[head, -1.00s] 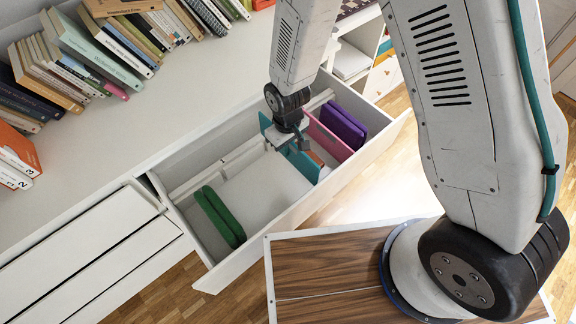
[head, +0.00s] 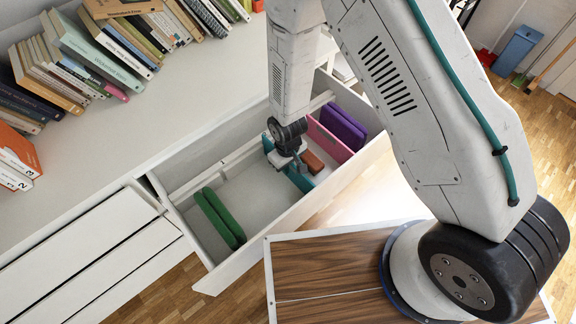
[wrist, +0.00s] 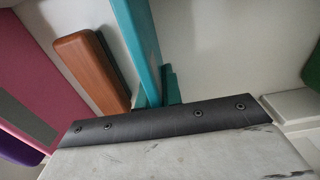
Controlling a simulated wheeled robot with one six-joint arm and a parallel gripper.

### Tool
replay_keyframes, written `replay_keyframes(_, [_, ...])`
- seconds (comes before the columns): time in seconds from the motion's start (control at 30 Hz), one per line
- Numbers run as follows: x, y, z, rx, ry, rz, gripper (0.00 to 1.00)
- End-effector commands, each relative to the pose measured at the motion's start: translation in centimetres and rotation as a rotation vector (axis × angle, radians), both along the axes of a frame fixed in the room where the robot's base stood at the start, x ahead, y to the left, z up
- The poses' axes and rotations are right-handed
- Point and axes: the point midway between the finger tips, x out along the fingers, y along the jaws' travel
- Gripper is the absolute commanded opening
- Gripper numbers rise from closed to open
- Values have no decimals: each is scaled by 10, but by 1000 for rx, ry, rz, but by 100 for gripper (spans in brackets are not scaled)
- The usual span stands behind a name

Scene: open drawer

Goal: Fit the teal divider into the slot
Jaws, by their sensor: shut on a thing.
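The teal divider (head: 298,178) is a thin upright panel inside the open drawer (head: 205,283), right of its middle. My gripper (head: 288,157) is above the divider and shut on its top edge. I cannot tell whether the divider's lower edge is in a slot. A pale rail (head: 235,158) runs along the drawer's back wall.
A brown block (head: 312,162) lies just right of the divider. Farther right stand a pink panel (head: 328,142) and a purple one (head: 344,127). Green panels (head: 219,218) stand at the left. The drawer floor between the green and teal panels is free. Books line the top.

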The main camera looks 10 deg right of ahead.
Motion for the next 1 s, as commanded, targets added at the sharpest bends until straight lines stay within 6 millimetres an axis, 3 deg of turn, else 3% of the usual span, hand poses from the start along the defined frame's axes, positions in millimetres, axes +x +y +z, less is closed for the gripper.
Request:
replay_keyframes(0.07, [0, 0, -2, 0, 0, 0, 0])
replay_keyframes(0.17, [0, 0, -2, 0, 0, 0, 27])
replay_keyframes(0.2, [0, 0, -2, 0, 0, 0, 29])
replay_keyframes(0.57, [0, 0, 4, 1, -1, 0, 29])
replay_keyframes(1.0, [1, 1, 85, 2, -3, 0, 29])
